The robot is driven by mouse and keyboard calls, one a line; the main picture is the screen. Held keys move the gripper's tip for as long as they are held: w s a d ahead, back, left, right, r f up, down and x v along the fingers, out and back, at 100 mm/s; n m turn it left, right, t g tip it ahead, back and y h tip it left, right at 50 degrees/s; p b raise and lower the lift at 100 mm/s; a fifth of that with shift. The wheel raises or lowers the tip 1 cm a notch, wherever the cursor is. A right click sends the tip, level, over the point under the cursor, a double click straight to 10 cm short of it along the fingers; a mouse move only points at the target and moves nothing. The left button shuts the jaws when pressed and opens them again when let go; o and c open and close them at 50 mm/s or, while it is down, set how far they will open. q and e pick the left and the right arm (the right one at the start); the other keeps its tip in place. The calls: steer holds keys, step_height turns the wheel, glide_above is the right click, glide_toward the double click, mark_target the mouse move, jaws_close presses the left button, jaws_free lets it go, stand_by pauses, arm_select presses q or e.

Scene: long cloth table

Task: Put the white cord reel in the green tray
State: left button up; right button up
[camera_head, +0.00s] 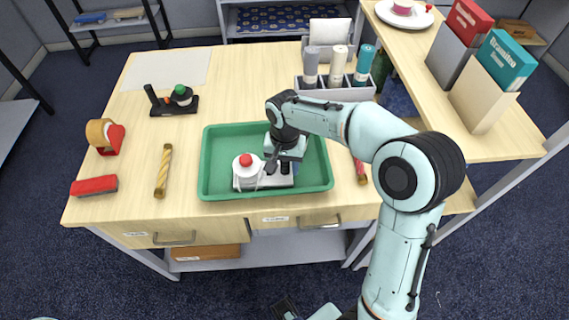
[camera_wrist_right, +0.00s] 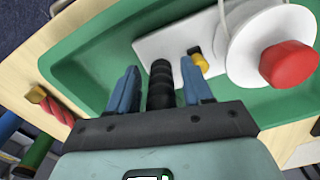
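The white cord reel (camera_head: 246,174) has a red cap, a white base plate and a black ribbed post. It is upright inside the green tray (camera_head: 223,138), near the tray's front. In the right wrist view the reel (camera_wrist_right: 250,45) is at the upper right, and its base lies over the green tray floor (camera_wrist_right: 100,55). My right gripper (camera_head: 283,166) is low over the tray. In the wrist view its blue fingers (camera_wrist_right: 161,88) stand on either side of the black post, with a small gap on both sides.
A similar black-based reel with a green cap (camera_head: 181,96) stands behind left. A bottle rack (camera_head: 345,93) stands behind the tray. A raised shelf (camera_head: 520,135) is right.

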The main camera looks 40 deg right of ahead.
steer(key=shift+r, duration=0.1)
step_height(320, 180, up, 12)
steer(key=shift+p, duration=0.95)
